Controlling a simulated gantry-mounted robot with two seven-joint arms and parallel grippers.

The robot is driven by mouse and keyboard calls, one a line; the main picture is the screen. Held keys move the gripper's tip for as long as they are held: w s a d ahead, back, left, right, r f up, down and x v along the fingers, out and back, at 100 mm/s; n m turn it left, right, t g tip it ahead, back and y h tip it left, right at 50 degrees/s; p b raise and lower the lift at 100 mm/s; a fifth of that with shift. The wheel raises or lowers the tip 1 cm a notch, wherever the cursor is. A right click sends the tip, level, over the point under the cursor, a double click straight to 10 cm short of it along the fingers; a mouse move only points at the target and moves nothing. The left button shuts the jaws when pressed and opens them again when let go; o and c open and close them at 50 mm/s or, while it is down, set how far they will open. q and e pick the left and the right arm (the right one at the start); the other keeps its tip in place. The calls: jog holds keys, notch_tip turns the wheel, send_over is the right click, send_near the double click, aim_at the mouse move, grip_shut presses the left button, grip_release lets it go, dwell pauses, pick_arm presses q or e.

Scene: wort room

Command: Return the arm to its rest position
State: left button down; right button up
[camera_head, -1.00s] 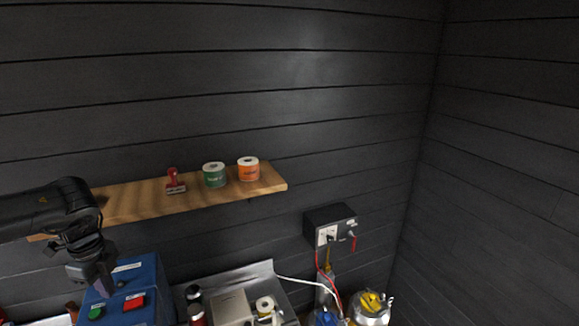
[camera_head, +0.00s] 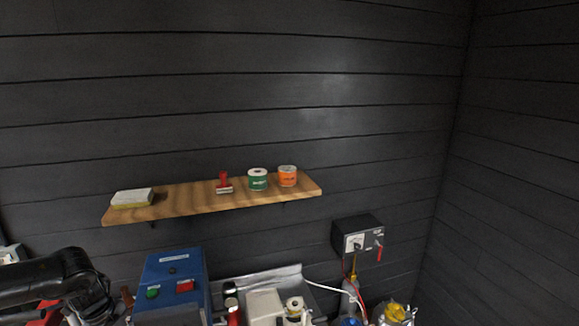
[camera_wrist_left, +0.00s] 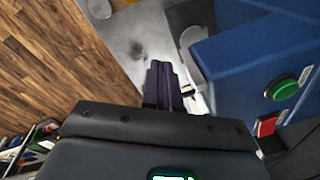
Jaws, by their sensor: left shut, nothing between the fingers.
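My left arm comes in low at the left of the head view, beside the blue control box (camera_head: 172,275), with its gripper end mostly dark and hard to make out there. In the left wrist view my left gripper (camera_wrist_left: 163,85) is shut with its fingers together and nothing between them. The blue box (camera_wrist_left: 240,75) is to the right of the fingers, with its green button (camera_wrist_left: 285,89) and red button (camera_wrist_left: 266,126) in sight. The right gripper is in neither view.
A black wall box (camera_head: 357,236) has cables. Wooden floor (camera_wrist_left: 60,50) shows beside the grey counter.

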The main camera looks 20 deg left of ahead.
pick_arm(q)
jog(key=s+d+f+t, duration=0.1)
jog(key=s+d+f, duration=0.1)
jog(key=f, duration=0.4)
jog(key=s+d+f+t, duration=0.1)
jog(key=s+d+f, duration=0.15)
jog(key=f, duration=0.25)
jog(key=s+d+f+n+t, duration=0.35)
jog(key=d+f, duration=0.45)
jog(key=d, duration=0.3)
jog(key=s+d+r+n+g, duration=0.1)
jog(key=s+d+r+n, duration=0.1)
jog(key=d, duration=0.5)
jog(key=s+d+r+n+g, duration=0.1)
jog(key=s+d+r+n, duration=0.2)
jog(key=d+n, duration=0.2)
jog(key=s+d+r+n+g, duration=0.1)
jog(key=s+d+r+n, duration=0.2)
jog(key=d, duration=0.6)
jog(key=shift+n, duration=0.45)
